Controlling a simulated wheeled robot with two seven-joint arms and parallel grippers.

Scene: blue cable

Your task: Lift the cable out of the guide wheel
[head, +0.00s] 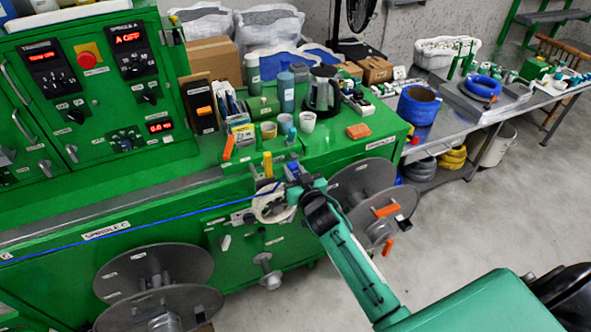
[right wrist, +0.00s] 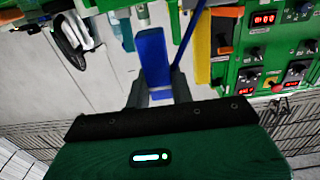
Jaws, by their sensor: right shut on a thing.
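The blue cable (head: 150,231) runs taut from the left edge of the head view, rising to the right along the front of the green machine. It reaches the pale guide wheel (head: 268,206), where my right gripper (head: 298,184) partly hides its end. In the right wrist view the cable (right wrist: 189,38) passes beside a blue flat handle (right wrist: 151,52). My right gripper (right wrist: 158,90) has its fingers on either side of that handle and is shut on it. Whether the cable sits in the wheel's groove is too small to tell. My left gripper is not in view.
A yellow upright piece (head: 267,164) stands just left of the gripper. Grey spools (head: 362,188) hang on the machine front.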

